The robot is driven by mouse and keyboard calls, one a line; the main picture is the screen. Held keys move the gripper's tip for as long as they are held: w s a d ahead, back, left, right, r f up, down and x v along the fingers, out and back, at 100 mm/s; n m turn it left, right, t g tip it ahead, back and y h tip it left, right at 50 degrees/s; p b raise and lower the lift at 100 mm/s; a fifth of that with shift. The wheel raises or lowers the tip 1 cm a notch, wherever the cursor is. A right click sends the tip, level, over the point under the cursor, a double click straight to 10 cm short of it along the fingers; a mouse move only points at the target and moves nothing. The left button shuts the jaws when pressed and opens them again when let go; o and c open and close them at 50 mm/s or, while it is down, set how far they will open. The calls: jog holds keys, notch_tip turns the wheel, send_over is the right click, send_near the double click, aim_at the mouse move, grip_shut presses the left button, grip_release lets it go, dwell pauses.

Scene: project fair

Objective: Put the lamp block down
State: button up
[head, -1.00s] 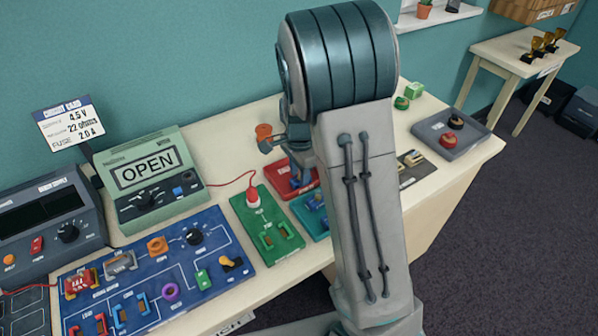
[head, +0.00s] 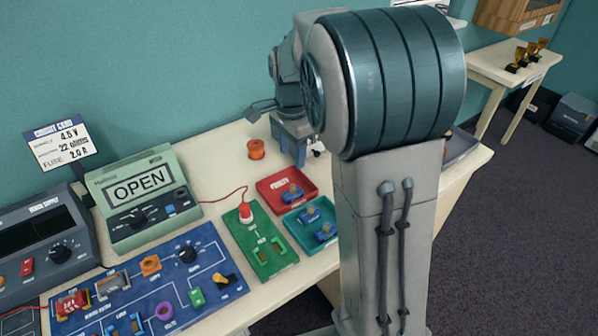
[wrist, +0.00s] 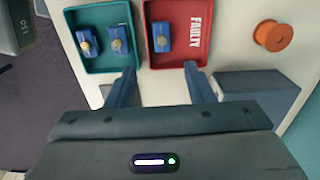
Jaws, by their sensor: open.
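A small blue block with a round, pale yellow top, looking like a lamp block (wrist: 162,37), sits in the red tray (wrist: 180,57) marked FAULTY. It also shows in the head view (head: 291,194). Two similar blue blocks (wrist: 86,42) (wrist: 119,40) sit in the teal tray (wrist: 100,14) beside it. My gripper (wrist: 160,70) is open with nothing between its fingers. Its fingers are spread on either side of the line to the block in the red tray, apart from it. In the head view my arm hides part of the gripper.
An orange spool (head: 256,149) stands on the table behind the red tray. A green board (head: 262,250) with a red-capped part, a blue circuit board (head: 165,285) and a meter reading OPEN (head: 145,195) stand to the left.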

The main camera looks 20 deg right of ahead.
jog(key=s+r+n+t, duration=0.1)
jog(key=s+n+t, duration=0.2)
jog(key=s+n, duration=1.1)
jog(key=s, duration=0.7)
jog(key=shift+r, duration=0.4)
jog(key=shift+c, duration=1.2)
jog(key=shift+s, duration=0.15)
